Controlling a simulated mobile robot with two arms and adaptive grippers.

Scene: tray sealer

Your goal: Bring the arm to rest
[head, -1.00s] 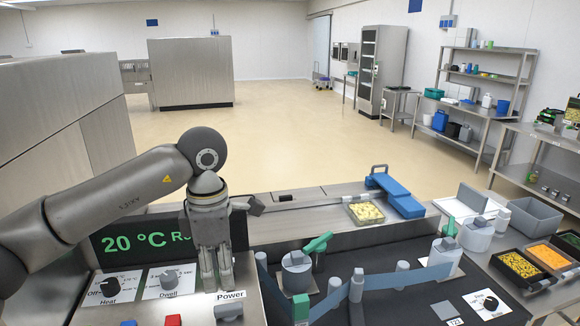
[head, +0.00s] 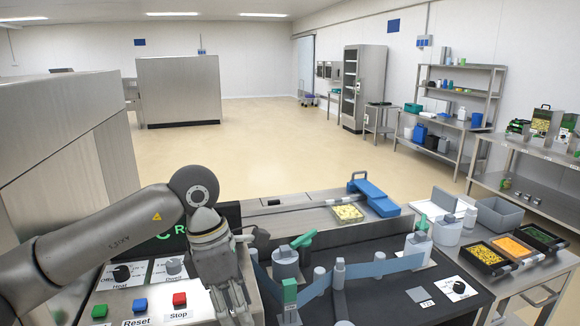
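My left arm comes in from the left, and its gripper (head: 232,302) hangs in front of the control panel's right edge, pointing down. Its fingers look slightly apart, with nothing seen between them. The panel (head: 150,292) carries a Heat knob (head: 122,273), a Dwell knob (head: 173,267), a green button (head: 99,311), a blue Reset button (head: 140,305) and a red Stop button (head: 180,299). The Power label and switch are hidden behind my gripper. The arm covers most of the display (head: 168,236). My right gripper is not in view.
Right of the gripper is the dark machine bed with a blue film (head: 375,266), rollers (head: 286,265) and green levers (head: 303,240). A food tray (head: 347,213) sits on the steel surface behind. Food trays (head: 487,256) stand on a right-hand table. Open floor lies beyond.

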